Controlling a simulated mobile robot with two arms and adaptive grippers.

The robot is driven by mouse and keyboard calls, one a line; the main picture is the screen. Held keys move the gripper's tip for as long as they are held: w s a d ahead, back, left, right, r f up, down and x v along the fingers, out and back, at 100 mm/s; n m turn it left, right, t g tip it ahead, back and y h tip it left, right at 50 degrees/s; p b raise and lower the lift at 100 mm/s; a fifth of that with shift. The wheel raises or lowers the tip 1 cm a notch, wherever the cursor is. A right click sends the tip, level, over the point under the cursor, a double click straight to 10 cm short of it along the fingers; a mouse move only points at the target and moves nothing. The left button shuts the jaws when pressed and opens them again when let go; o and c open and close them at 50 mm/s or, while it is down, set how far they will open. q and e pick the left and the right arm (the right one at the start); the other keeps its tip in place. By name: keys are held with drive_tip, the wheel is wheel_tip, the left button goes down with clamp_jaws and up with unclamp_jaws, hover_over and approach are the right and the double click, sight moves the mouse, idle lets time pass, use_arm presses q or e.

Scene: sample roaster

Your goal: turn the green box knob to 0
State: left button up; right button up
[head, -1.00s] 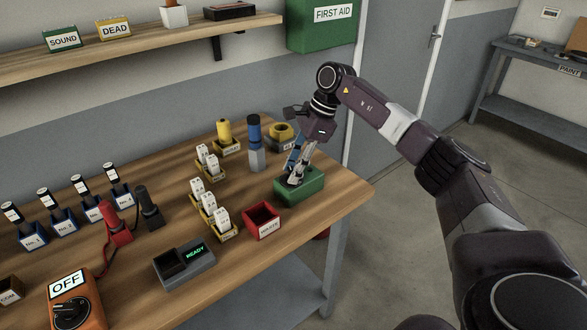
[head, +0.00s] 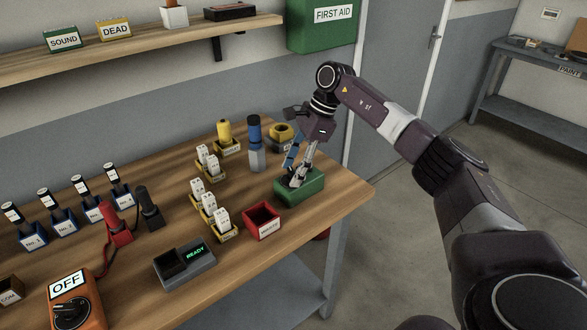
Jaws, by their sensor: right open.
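The green box (head: 303,191) stands near the right end of the wooden workbench. My right gripper (head: 296,181) points down at the top of the green box, with its fingers at the place of the knob. The fingers are open. The knob and its marks are mostly hidden by the fingers, so I cannot tell which number it points to or whether the fingers touch it. My left gripper is not in view.
A red bin (head: 262,222) stands just left of the green box. A blue and grey cylinder (head: 255,145) and a yellow roll (head: 283,134) stand behind it. A grey device reading READY (head: 185,265) and an orange OFF box (head: 77,304) lie further left.

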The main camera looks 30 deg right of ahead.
drive_tip(key=v, duration=1.2)
drive_tip(key=shift+s, duration=0.1)
